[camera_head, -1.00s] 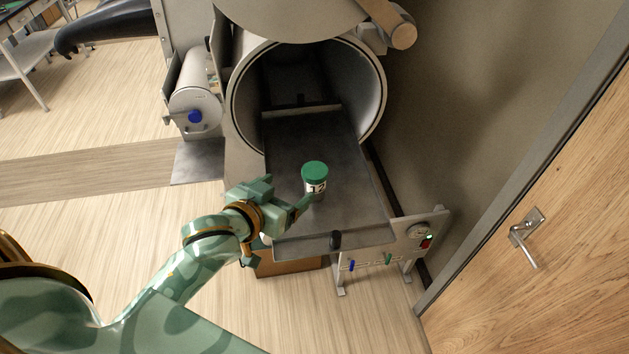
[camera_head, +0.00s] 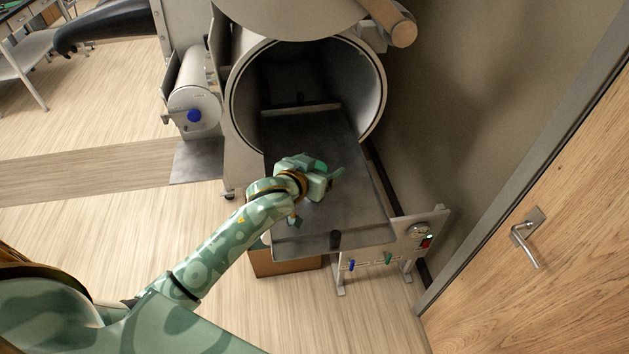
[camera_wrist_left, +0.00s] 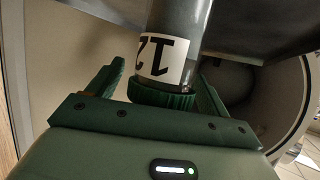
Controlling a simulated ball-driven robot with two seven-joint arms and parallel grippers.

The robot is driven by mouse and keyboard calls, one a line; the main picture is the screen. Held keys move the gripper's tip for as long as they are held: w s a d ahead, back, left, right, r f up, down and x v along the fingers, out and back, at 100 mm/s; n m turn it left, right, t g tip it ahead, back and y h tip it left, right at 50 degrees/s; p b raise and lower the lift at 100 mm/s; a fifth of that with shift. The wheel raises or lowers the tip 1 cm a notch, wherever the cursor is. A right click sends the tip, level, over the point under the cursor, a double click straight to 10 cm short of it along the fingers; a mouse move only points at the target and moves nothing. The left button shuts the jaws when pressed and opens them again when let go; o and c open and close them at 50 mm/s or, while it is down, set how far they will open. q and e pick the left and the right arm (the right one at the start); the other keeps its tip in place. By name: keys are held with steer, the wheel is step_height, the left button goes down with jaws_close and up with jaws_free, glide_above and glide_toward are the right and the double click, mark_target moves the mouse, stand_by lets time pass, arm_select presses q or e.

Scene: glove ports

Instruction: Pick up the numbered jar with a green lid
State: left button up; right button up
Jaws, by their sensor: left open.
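The numbered jar has a green lid (camera_head: 319,165) and stands on the dark sliding tray (camera_head: 350,215). In the head view my left gripper (camera_head: 328,176) covers most of it. In the left wrist view the grey jar (camera_wrist_left: 178,25) appears upside down, with a white label (camera_wrist_left: 165,60) reading 12 and a ribbed green lid (camera_wrist_left: 162,96). My left gripper is open, with one finger on each side of the lid end of the jar. A gap shows at the left finger; the right finger overlaps the jar's edge, and contact there is unclear. My right gripper is out of view.
The tray extends from a round metal port (camera_head: 378,95). A smaller cylinder (camera_head: 194,100) with a blue knob is at its left. A wall and a wooden door (camera_head: 560,210) bound the right side. A brown box (camera_head: 285,262) sits under the tray.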

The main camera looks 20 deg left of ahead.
arm_select(q)
steer(key=shift+s, duration=0.15)
steer(key=c, duration=1.1)
steer(key=shift+r, duration=0.1)
